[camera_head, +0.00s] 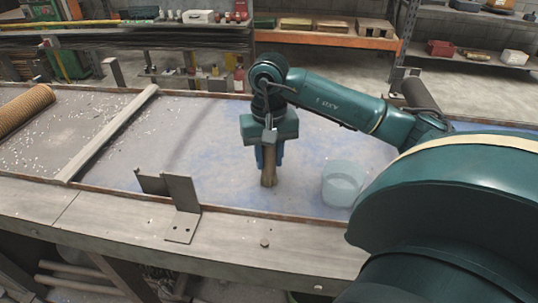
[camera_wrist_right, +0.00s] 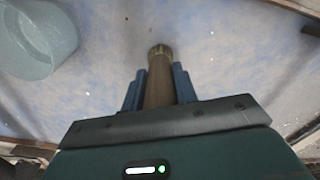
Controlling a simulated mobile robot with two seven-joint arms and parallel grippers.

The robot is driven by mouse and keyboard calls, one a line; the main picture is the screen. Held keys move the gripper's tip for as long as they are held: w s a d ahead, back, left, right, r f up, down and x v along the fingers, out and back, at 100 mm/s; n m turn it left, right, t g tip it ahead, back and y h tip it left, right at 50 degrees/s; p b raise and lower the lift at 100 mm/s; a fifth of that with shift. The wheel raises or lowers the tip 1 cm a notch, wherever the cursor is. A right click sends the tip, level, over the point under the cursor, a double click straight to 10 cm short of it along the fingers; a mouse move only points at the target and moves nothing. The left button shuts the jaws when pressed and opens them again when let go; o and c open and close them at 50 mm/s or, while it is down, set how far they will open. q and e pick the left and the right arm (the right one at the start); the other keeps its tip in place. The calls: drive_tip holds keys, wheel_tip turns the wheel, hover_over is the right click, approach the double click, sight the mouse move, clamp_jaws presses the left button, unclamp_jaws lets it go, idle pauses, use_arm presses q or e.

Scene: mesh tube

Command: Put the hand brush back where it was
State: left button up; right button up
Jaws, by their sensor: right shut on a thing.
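My right gripper (camera_head: 269,158) points down over the blue-grey stained worktop and is shut on the hand brush (camera_head: 268,178). The brush is a brown wooden piece hanging upright below the blue fingers. In the right wrist view the brush (camera_wrist_right: 158,88) lies between the two blue fingers, its paler end pointing away from the palm. Its lower end is close to the worktop; I cannot tell whether it touches. Most of its upper part is hidden by the gripper. My left gripper is not in view.
A translucent light-blue tub (camera_head: 343,184) stands right of the brush; it also shows in the wrist view (camera_wrist_right: 38,42). A grey metal bracket (camera_head: 182,200) stands on the front edge, left of the brush. A brown mesh tube (camera_head: 25,108) lies far left.

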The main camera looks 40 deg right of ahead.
drive_tip(key=shift+f, duration=0.1)
drive_tip(key=o, duration=0.5)
drive_tip(key=shift+f, duration=0.1)
drive_tip(key=o, duration=0.5)
drive_tip(key=shift+c, duration=0.2)
wheel_tip(320, 180, up, 12)
drive_tip(key=shift+r+p, duration=0.25)
drive_tip(key=shift+p, duration=0.6)
